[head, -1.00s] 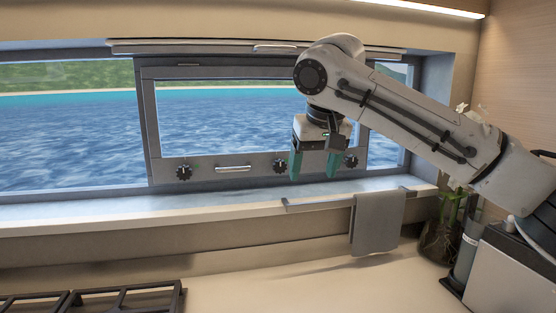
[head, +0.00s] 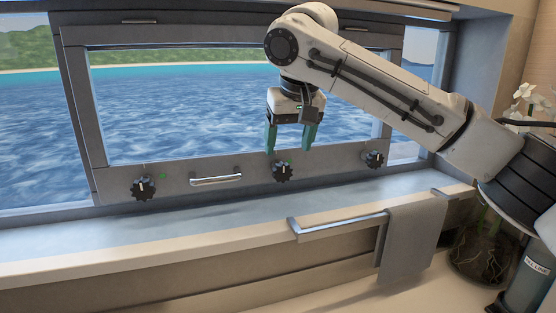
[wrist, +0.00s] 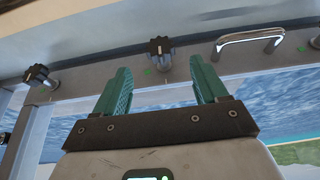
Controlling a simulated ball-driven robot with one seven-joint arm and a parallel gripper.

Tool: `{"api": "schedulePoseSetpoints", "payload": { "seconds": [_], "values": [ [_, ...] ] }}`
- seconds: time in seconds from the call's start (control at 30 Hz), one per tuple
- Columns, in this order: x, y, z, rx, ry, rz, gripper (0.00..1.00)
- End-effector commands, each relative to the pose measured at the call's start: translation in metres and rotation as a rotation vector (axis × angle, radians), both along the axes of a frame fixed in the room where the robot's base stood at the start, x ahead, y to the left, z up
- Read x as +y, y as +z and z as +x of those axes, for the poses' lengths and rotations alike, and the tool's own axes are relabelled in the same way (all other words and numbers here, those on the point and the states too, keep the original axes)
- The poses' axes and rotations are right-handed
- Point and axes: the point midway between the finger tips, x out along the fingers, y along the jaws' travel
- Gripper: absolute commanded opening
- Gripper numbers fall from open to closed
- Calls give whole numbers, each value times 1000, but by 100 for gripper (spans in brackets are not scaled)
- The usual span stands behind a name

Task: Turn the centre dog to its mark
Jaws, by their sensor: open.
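The centre dog (head: 283,170) is a dark scalloped knob with a white pointer line, on the window's lower rail. A small green mark (head: 290,162) sits at its upper right. My gripper (head: 289,148) is open and empty, its teal fingers just above the dog in the head view, one to each side. In the wrist view, the centre dog (wrist: 160,47) shows beyond and between the fingertips (wrist: 160,68), apart from them. A green mark (wrist: 149,71) is beside it there.
A left dog (head: 143,188) with a green mark (head: 163,176) and a right dog (head: 374,159) share the rail. A metal handle (head: 216,181) lies left of centre. Below, a towel bar (head: 340,222) with a grey towel (head: 412,237) projects from the sill (head: 150,262). A plant vase (head: 485,250) stands right.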

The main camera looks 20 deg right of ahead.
Motion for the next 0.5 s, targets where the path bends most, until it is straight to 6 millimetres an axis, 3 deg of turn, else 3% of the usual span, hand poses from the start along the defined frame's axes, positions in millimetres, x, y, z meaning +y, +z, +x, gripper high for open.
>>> {"api": "schedulePoseSetpoints", "payload": {
  "seconds": [0.5],
  "values": [
    [0,-59,24,1,-1,0,72]
  ]
}}
